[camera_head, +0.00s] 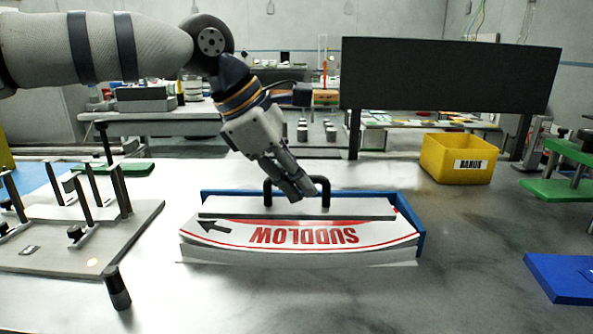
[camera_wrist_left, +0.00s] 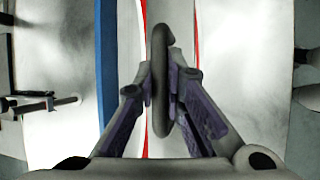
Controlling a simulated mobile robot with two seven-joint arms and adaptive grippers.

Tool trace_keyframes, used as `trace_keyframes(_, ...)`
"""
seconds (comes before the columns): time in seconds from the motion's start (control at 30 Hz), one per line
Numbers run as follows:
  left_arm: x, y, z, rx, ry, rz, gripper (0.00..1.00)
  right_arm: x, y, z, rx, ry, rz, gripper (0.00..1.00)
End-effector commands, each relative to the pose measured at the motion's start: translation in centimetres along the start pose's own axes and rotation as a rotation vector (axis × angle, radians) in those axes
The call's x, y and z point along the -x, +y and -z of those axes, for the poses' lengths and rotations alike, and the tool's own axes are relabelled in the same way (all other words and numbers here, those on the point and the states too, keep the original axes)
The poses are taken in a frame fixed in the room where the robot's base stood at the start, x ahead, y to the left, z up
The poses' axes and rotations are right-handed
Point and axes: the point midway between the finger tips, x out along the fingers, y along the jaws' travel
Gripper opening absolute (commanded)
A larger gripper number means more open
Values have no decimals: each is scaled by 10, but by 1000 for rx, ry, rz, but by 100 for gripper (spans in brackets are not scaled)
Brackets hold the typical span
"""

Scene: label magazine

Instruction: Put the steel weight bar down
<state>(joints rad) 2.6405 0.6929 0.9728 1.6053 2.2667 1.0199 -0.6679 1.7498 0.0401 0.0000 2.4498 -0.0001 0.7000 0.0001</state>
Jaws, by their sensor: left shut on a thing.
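The steel weight bar (camera_head: 350,216) is a long, thin grey strip with a black arched handle (camera_head: 325,188). It lies across the top of a curved stack of white labels (camera_head: 300,237) with red "SUDLOW" print, which reads upside down. The stack sits in a blue magazine (camera_head: 418,240). My left gripper (camera_head: 298,193) comes down from above and is shut on the handle. In the left wrist view its fingers (camera_wrist_left: 172,95) close on both sides of the dark handle (camera_wrist_left: 162,60). I cannot tell whether the bar presses on the labels. My right gripper is not seen.
A grey fixture plate (camera_head: 60,250) with upright posts stands at the left. A yellow "BANDS" bin (camera_head: 458,160) and a dark panel (camera_head: 450,75) are behind. A blue block (camera_head: 562,278) lies at the right. The table in front of the magazine is clear.

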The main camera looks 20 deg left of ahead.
Motion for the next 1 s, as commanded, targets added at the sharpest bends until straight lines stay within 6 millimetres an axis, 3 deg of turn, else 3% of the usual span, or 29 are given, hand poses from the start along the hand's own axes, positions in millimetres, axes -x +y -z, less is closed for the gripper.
trace_keyframes(0.07,-2,4,-1,-1,-7,-7,0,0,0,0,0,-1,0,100)
trace_keyframes(0.2,-24,14,10,1,-4,-5,0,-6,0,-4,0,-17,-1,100)
trace_keyframes(0.37,-42,8,20,-3,-7,-9,0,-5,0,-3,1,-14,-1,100)
trace_keyframes(0.77,-46,7,22,-4,-8,-12,0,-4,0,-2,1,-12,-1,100)
trace_keyframes(0.8,-49,5,25,-3,-2,-6,12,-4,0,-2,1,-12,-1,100)
trace_keyframes(0.9,-49,5,25,-3,-2,-6,30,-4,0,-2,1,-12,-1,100)
trace_keyframes(1.0,-49,5,25,-3,-1,-5,30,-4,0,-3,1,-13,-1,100)
